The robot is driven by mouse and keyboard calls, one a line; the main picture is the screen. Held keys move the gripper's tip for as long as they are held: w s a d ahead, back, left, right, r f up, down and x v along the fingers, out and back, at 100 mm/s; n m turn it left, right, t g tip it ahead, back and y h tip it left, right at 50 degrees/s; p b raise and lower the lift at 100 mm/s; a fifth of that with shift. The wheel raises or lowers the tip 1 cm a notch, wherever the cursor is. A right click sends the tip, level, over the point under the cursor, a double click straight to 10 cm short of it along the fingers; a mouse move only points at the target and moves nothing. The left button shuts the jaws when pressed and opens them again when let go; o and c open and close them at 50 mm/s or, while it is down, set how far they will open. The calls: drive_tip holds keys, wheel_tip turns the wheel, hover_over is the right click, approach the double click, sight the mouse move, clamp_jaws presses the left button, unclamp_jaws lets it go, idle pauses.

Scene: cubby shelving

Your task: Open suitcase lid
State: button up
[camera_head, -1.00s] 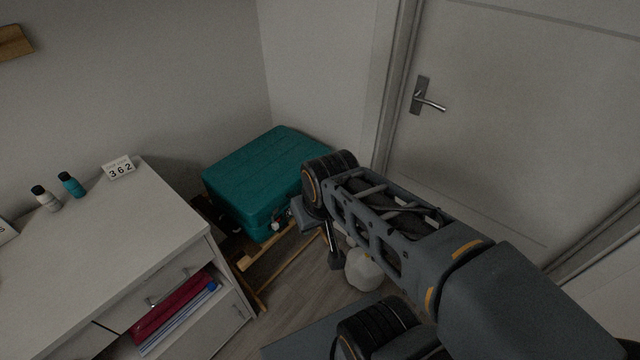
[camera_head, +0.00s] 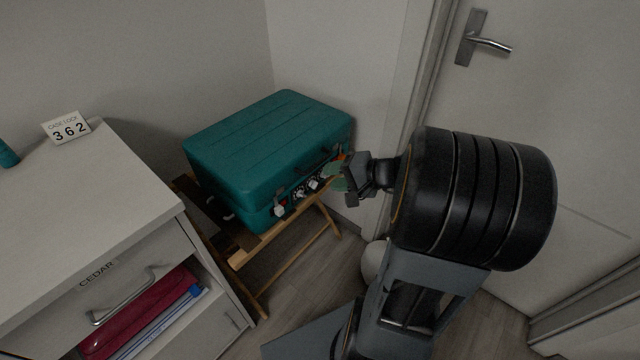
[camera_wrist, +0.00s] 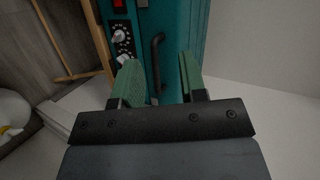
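The teal suitcase (camera_head: 265,145) lies flat with its lid shut on a wooden folding stand. Its front carries a pale latch (camera_head: 280,211) and several dials (camera_head: 313,184). My gripper (camera_head: 340,177) is at the right part of the suitcase's front, its green fingers partly hidden by my wrist. In the wrist view, my gripper (camera_wrist: 159,76) is open, its fingers apart on either side of a dark handle (camera_wrist: 157,62). I cannot tell whether they touch it. Dials (camera_wrist: 121,35) and a red part (camera_wrist: 119,4) show beside the handle.
A white cabinet (camera_head: 85,190) stands left of the suitcase, bearing a "CASE LOCK 362" sign (camera_head: 68,128). The wooden stand (camera_head: 265,243) has legs reaching the floor. Walls close in behind. A door (camera_head: 580,120) is at the right, with a pale round object (camera_head: 374,262) below.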

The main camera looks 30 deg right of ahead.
sight(322, 162)
drive_tip(key=w+d+f+m+t+h+b, duration=0.25)
drive_tip(key=d+f+t, duration=0.2)
drive_tip(key=d, duration=0.25)
drive_tip(key=shift+m, duration=0.35)
drive_tip(key=b+x, duration=0.3)
drive_tip(key=x, duration=0.9)
drive_tip(key=shift+c, duration=0.3)
clamp_jaws()
